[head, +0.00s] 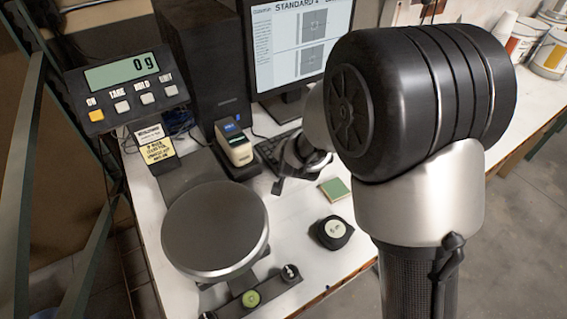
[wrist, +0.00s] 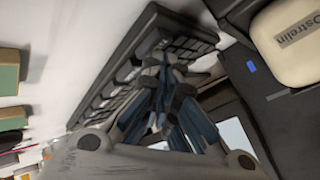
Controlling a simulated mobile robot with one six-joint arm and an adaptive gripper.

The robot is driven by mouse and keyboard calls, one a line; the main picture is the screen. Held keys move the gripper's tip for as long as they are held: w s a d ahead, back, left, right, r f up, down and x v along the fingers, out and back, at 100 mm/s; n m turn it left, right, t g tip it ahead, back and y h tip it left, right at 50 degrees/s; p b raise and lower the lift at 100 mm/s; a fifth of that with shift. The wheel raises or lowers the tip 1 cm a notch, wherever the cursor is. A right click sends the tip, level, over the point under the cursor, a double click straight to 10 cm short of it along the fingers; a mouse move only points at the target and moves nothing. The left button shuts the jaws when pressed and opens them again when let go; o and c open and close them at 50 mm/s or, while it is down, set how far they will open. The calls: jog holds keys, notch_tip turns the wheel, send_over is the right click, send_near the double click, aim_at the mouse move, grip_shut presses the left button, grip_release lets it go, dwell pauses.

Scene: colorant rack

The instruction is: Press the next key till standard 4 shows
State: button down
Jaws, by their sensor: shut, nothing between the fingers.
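The monitor (head: 299,45) stands at the back of the bench and shows a page headed "STANDARD"; the number after it is too small to read surely. The dark keyboard (head: 268,150) lies below it, partly hidden by my gripper (head: 282,184). In the wrist view the keyboard (wrist: 115,75) runs diagonally behind my gripper (wrist: 172,62). My gripper is shut and empty, with its fingertips over the keyboard's edge in that view. I cannot tell whether they touch a key, and no key legend is readable.
A round scale plate (head: 215,228) fills the front left, under a display (head: 125,85) reading 0 g. A dark device with a pale top (head: 236,150) stands left of the keyboard. A green pad (head: 335,189) and a black tape measure (head: 333,232) lie to the right.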

jog(key=shift+r+p, duration=0.4)
jog(key=shift+r, duration=0.3)
jog(key=shift+r+p, duration=2.15)
jog(key=shift+r, duration=0.3)
jog(key=s+d+r+n+g, duration=0.2)
jog(key=s+d+r+n, duration=0.35)
jog(key=s+r, duration=0.8)
jog(key=s+d+g, duration=0.1)
jog(key=s+d, duration=0.4)
jog(key=s, duration=0.5)
jog(key=s+d+r+n+g+h, duration=0.1)
jog(key=s+d, duration=0.4)
jog(key=s, duration=0.5)
jog(key=shift+s+d+r+h, duration=0.15)
jog(key=shift+s+r+h, duration=0.1)
jog(key=shift+h, duration=0.05)
